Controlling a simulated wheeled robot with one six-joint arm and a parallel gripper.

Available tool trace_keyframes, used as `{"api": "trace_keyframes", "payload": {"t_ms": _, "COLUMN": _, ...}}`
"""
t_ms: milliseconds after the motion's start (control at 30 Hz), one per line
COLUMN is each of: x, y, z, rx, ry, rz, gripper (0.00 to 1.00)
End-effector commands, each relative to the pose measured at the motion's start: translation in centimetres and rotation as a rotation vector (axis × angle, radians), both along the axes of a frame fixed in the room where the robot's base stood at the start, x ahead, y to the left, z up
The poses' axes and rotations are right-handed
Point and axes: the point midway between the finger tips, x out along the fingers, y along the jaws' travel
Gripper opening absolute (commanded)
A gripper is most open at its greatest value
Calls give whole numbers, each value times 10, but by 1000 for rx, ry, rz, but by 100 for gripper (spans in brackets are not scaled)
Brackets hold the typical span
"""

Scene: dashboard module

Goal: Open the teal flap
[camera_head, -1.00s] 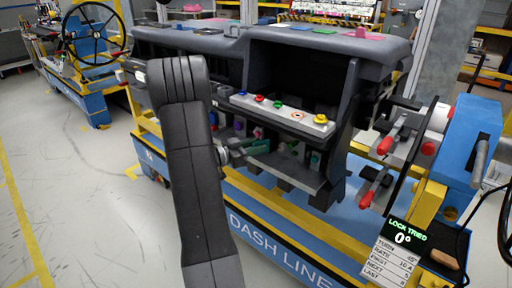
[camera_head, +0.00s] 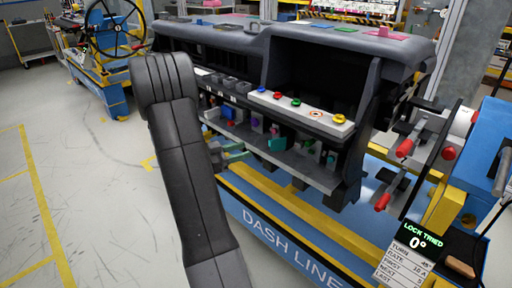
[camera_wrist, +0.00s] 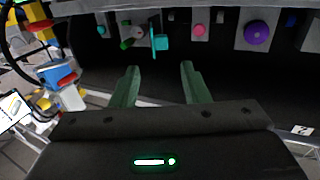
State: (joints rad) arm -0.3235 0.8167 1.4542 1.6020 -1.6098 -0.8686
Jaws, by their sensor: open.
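The teal flap (camera_head: 277,144) is a small teal plate in the dashboard's lower open bay. In the wrist view, the teal flap (camera_wrist: 155,37) looks like a thin upright plate seen nearly edge-on, with a squarish teal part beside it. My gripper (camera_wrist: 160,69) has two green fingers spread apart with nothing between them. The flap lies beyond the fingertips, with a gap between.
A purple knob (camera_wrist: 257,32), a pink knob (camera_wrist: 199,30) and a green knob (camera_wrist: 126,43) sit along the same row. A white button strip (camera_head: 300,108) runs above the bay. Red-handled clamps (camera_head: 405,148) and a blue fixture stand at the right. Floor is clear at left.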

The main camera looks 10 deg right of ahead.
Motion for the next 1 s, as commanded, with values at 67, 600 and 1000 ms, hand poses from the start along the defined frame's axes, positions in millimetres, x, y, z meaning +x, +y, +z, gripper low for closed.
{"api": "trace_keyframes", "payload": {"t_ms": 67, "x": -2, "y": 12, "z": 0, "rx": 1, "ry": -1, "rz": 3, "gripper": 41}}
{"api": "trace_keyframes", "payload": {"t_ms": 600, "x": -6, "y": 23, "z": 0, "rx": 0, "ry": 0, "rz": 0, "gripper": 41}}
{"api": "trace_keyframes", "payload": {"t_ms": 1000, "x": 7, "y": -31, "z": 0, "rx": 0, "ry": 0, "rz": -6, "gripper": 41}}
